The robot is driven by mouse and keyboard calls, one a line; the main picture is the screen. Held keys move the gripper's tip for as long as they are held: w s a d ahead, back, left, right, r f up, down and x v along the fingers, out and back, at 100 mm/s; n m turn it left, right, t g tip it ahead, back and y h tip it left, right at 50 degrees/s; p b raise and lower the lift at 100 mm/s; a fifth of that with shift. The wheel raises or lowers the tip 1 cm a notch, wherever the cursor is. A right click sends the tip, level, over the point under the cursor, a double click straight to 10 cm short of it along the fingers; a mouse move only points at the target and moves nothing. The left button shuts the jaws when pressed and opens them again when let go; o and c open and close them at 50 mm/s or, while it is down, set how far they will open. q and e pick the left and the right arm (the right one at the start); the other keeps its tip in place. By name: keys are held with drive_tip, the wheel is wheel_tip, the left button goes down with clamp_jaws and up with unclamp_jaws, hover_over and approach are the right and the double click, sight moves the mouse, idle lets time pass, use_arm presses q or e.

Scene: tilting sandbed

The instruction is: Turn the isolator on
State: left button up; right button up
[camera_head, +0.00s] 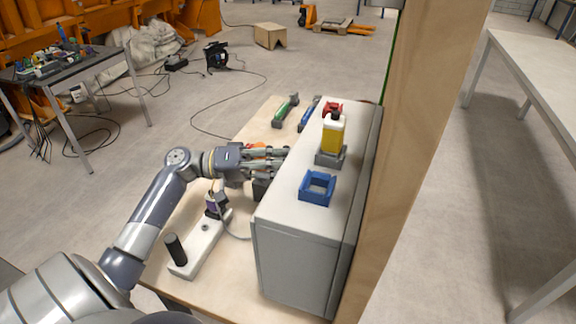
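My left gripper (282,160) reaches in from the left, with its fingertips at the left side of the grey cabinet (290,260). An orange-red part (258,147) shows just behind the gripper, and a dark block (262,187) shows just below it, next to the cabinet's side. I cannot tell which part is the isolator; the gripper and the cabinet's top edge hide much of that spot. I cannot see whether the fingers touch or hold anything. My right gripper is not in view.
On the cabinet stand a yellow bottle (333,135) in a grey holder (330,158), an empty blue holder (317,188) and a red holder (333,108). A white board (200,243) with a black post lies left. A wooden panel (430,110) rises at right.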

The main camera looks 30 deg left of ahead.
use_arm(q)
drive_tip(key=shift+d+f, duration=0.1)
drive_tip(key=shift+f, duration=0.1)
drive_tip(key=o, duration=1.1)
drive_tip(key=shift+r, duration=0.1)
drive_tip(key=shift+c, duration=0.2)
drive_tip(key=v, duration=1.2)
